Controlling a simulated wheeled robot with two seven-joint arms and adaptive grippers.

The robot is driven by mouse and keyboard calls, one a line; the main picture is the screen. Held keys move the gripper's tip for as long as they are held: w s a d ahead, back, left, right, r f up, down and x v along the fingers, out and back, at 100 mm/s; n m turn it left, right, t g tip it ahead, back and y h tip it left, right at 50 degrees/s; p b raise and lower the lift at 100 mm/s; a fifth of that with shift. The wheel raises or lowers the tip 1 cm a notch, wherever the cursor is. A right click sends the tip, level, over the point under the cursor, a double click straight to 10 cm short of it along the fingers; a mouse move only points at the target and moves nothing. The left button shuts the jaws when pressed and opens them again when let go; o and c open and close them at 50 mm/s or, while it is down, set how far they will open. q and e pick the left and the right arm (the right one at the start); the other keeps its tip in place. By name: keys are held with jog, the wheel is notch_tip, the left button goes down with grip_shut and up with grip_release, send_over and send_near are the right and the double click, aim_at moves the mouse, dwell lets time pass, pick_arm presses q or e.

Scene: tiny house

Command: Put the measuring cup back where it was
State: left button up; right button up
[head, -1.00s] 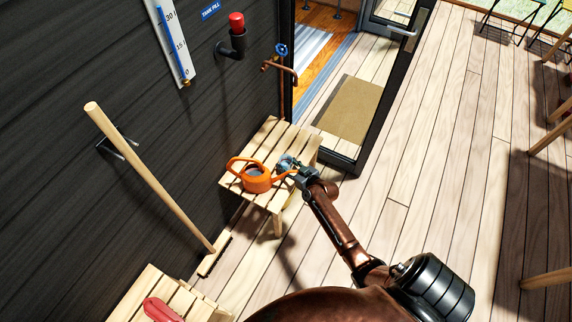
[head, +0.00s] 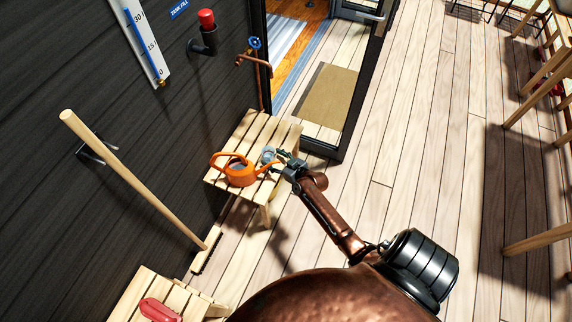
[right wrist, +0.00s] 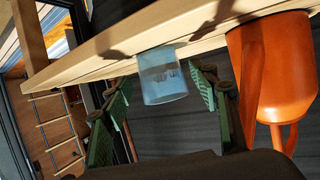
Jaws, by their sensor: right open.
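The measuring cup (head: 268,155) is a small, clear bluish cup standing on the slatted wooden bench (head: 255,130), just right of the orange watering can (head: 240,174). In the right wrist view the cup (right wrist: 163,78) appears tilted with the picture, its base against the bench slats (right wrist: 120,45). My right gripper (head: 283,156) is at the bench's right side, its fingers pointing at the cup. In the right wrist view its green-padded fingers (right wrist: 162,92) are spread apart on either side of the cup, with gaps. My left gripper is not in view.
The watering can (right wrist: 270,70) is close beside my right finger. A dark wall with a copper tap (head: 255,60) stands behind the bench. A leaning wooden pole (head: 130,175) and a second bench (head: 150,285) are at the left. The floor (head: 420,150) to the right is mostly clear.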

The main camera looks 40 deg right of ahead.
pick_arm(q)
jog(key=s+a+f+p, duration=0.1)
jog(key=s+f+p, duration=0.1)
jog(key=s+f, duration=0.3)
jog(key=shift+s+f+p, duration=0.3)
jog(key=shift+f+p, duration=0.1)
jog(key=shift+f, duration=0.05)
pick_arm(e)
jog(key=v, duration=0.8)
jog(key=shift+s+r, duration=0.2)
jog(key=shift+s, duration=0.15)
jog(key=s+a+f+g, duration=0.3)
jog(key=s+f+g, duration=0.1)
jog(key=s+f, duration=0.85)
jog(key=s+a+f+g, duration=0.4)
jog(key=s+f, duration=0.7)
jog(key=s, duration=0.2)
jog(key=s+a+f+g, duration=0.1)
jog(key=s+f+g, duration=0.1)
jog(key=s, duration=0.7)
jog(key=s+a+f+g, duration=0.2)
jog(key=s+f, duration=0.1)
jog(key=s, duration=0.5)
jog(key=s+a+f+g, duration=0.1)
jog(key=s+f, duration=0.2)
jog(key=s, duration=0.6)
jog(key=shift+s+a+f+n+g, duration=0.15)
jog(key=shift+s+f+n+g, duration=0.15)
jog(key=shift+s+n+g, duration=0.1)
